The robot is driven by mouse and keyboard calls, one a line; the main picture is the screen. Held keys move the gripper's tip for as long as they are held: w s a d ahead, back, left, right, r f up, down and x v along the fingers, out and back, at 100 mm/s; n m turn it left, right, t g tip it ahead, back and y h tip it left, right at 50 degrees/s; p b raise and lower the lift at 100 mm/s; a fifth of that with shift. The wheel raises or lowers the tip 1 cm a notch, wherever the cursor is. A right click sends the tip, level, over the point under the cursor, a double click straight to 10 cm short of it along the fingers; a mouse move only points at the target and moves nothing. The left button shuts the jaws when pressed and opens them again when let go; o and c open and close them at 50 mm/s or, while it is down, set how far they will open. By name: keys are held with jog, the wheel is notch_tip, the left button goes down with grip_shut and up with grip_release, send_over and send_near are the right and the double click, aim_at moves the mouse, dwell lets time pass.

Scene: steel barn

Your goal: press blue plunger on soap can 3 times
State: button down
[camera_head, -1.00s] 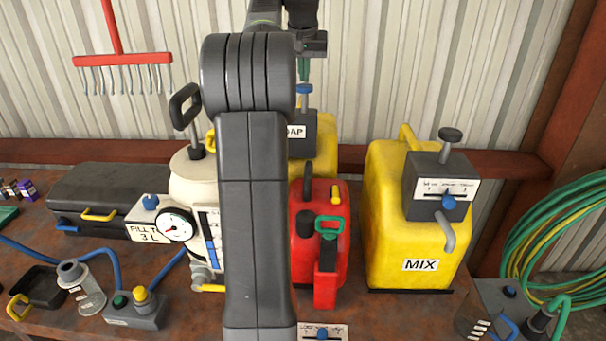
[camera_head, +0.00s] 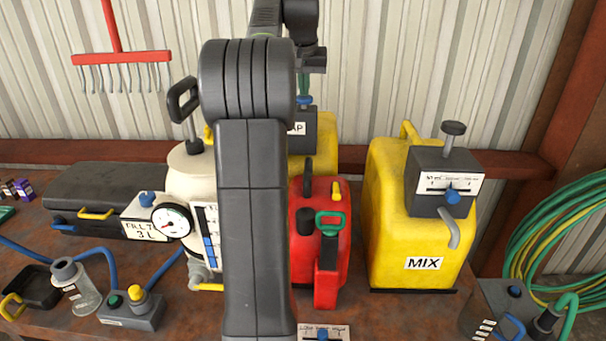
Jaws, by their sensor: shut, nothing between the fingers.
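The yellow soap can (camera_head: 325,151) stands at the back of the bench, largely hidden behind my arm and a red can. Its grey pump box (camera_head: 305,145) carries a white label, of which only "AP" shows. The blue plunger (camera_head: 304,101) sits low, close above the top of that box. My gripper (camera_head: 304,90) points down from above with its greenish fingers shut and empty. The fingertips appear to touch the plunger's top.
A red can (camera_head: 305,250) stands in front of the soap can. A yellow MIX can (camera_head: 400,225) with its own pump stands to the right. A cream tank (camera_head: 186,178) with a gauge is at the left. Hose coils (camera_head: 560,235) hang at the far right.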

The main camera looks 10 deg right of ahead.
notch_tip(320, 180, up, 3)
jog(key=p, duration=0.4)
jog(key=shift+r, duration=0.15)
jog(key=shift+r+b, duration=0.3)
jog(key=shift+r, duration=0.9)
jog(key=shift+r, duration=2.5)
jog(key=shift+f, duration=0.1)
jog(key=shift+f, duration=2.85)
